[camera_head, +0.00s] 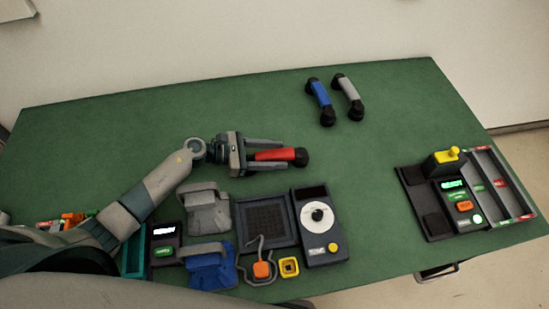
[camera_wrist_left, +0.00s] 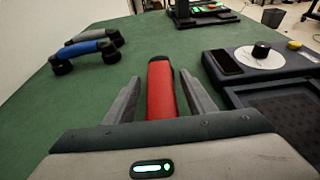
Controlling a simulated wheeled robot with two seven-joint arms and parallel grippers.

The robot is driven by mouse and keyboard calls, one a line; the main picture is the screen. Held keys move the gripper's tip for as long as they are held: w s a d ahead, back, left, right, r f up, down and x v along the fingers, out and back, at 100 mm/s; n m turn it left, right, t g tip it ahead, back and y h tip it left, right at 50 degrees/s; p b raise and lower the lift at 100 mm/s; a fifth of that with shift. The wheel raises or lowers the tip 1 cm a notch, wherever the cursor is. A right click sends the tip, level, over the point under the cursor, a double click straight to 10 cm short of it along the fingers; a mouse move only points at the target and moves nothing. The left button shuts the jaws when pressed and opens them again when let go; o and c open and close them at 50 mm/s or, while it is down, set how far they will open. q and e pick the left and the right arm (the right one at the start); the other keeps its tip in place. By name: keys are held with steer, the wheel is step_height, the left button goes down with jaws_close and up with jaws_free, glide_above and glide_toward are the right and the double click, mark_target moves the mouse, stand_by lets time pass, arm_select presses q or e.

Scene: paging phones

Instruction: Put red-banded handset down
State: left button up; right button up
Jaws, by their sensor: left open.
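The red-banded handset (camera_head: 272,155) has a red grip and a black end at right. It appears to rest on the green table, but contact underneath is hidden. My left gripper (camera_head: 284,155) is open, with one finger on each side of the red grip. In the left wrist view, the red handset (camera_wrist_left: 161,92) lies between the spread fingers of the left gripper (camera_wrist_left: 161,80), with a gap on both sides. Its near end is hidden by the gripper body. My right gripper is not in view.
Blue (camera_head: 320,95) and grey (camera_head: 348,91) handsets lie at the back of the green table (camera_head: 230,110). A grey cradle (camera_head: 208,212), a blue cradle (camera_head: 212,270) and a dial unit (camera_head: 318,235) stand in front. A console (camera_head: 440,205) is at right. Table right of the red handset is clear.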

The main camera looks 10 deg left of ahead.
mark_target(275, 153)
arm_select(q)
jaws_close()
steer(key=shift+r, duration=0.1)
step_height(275, 153, up, 10)
steer(key=shift+f+b, duration=0.1)
steer(key=shift+b, duration=0.95)
